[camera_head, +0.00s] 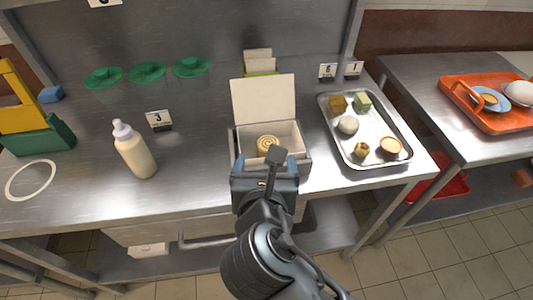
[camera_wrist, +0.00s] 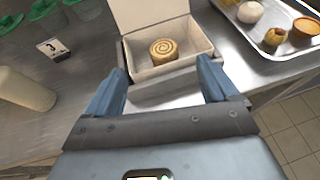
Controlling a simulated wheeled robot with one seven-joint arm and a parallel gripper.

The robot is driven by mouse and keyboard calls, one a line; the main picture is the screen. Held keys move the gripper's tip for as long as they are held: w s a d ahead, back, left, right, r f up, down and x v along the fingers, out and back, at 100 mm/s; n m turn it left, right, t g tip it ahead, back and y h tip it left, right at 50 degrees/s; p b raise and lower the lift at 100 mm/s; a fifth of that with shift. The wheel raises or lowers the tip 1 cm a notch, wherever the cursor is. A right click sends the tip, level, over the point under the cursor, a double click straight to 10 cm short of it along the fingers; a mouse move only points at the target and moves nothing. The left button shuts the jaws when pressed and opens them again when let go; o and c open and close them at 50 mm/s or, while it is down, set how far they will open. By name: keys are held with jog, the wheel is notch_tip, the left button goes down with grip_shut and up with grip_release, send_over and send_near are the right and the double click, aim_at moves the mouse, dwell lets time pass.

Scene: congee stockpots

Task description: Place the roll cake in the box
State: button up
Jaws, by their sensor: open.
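The roll cake (camera_head: 267,143) is a small tan spiral. It sits inside the open white box (camera_head: 265,100), whose lid stands up at the back. In the wrist view the roll cake (camera_wrist: 167,50) rests toward the middle of the box (camera_wrist: 140,73), its spiral facing up. My gripper (camera_wrist: 160,88) is open and empty, with its two blue fingers apart at the near side of the box. In the head view my gripper (camera_head: 265,172) is at the box's front edge and hides part of it. The roll cake is clear of the fingers.
A metal tray (camera_head: 338,148) with several small foods lies to the right of the box. A cream bottle (camera_head: 134,150) stands to the left, with a number card (camera_head: 159,120) behind it. An orange tray (camera_head: 483,115) is on the far-right table. Counter between bottle and box is clear.

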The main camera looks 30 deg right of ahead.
jog(key=shift+s+a+r, duration=0.15)
jog(key=shift+s, duration=0.15)
jog(key=s+d+f+m+y, duration=0.1)
jog(key=s+f+m+y, duration=0.25)
jog(key=s+m, duration=0.4)
jog(key=s+d+f+m+y, duration=0.1)
jog(key=s+f+m+y, duration=0.25)
jog(key=s+m, duration=0.4)
jog(key=s+d+r+m+t, duration=0.1)
jog(key=s+d+r+m, duration=0.1)
jog(key=s+r+m, duration=0.2)
jog(key=s+d+r+m+t, duration=0.2)
jog(key=s+r+m, duration=0.3)
jog(key=s+m, duration=0.6)
jog(key=shift+h, duration=0.3)
